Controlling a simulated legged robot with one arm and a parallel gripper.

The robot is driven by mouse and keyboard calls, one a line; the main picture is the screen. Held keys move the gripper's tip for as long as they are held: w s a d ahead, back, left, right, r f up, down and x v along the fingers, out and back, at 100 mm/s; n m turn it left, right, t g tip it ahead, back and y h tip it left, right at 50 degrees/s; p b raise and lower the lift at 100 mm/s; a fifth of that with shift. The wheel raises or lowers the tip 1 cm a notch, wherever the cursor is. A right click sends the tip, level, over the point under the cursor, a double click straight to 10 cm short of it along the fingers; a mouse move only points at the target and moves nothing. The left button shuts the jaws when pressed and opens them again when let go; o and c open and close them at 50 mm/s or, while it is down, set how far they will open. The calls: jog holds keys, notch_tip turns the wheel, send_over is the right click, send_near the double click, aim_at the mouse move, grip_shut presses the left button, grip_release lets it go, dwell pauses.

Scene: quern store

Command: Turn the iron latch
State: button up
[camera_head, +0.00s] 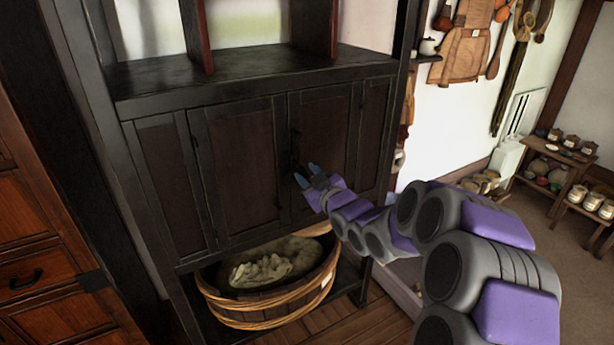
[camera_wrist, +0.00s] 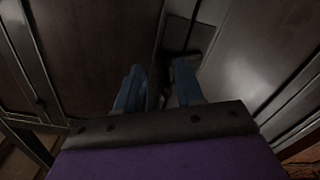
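The dark wooden cabinet (camera_head: 240,160) has several panelled doors below an open shelf. A dark iron latch (camera_wrist: 188,48) shows in the wrist view as a thin vertical bar with a bent foot, by the seam between two doors. In the head view the latch is too dark to make out clearly. My gripper (camera_head: 308,174) is in front of the middle doors, its two blue fingers apart. In the wrist view my gripper (camera_wrist: 158,68) has the latch's lower end just beyond its right fingertip. A dark strip lies between the fingers; I cannot tell whether they touch anything.
A round wooden tub (camera_head: 270,285) with pale contents sits under the doors. A brown drawer chest (camera_head: 40,250) stands at left. Tools and an apron (camera_head: 462,50) hang on the right wall. Small tables with jars (camera_head: 570,160) stand at far right.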

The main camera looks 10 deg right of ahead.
jog(key=shift+d, duration=0.15)
jog(key=shift+c, duration=1.3)
jog(key=shift+a, duration=0.5)
grip_shut()
jog(key=shift+d, duration=0.1)
jog(key=shift+r, duration=0.1)
jog(key=shift+r+m+p, duration=0.1)
jog(key=shift+m+p, duration=0.95)
jog(key=shift+m, duration=0.15)
jog(key=shift+f+m+p, duration=0.2)
jog(key=shift+m+p, duration=0.3)
jog(key=shift+m, duration=0.7)
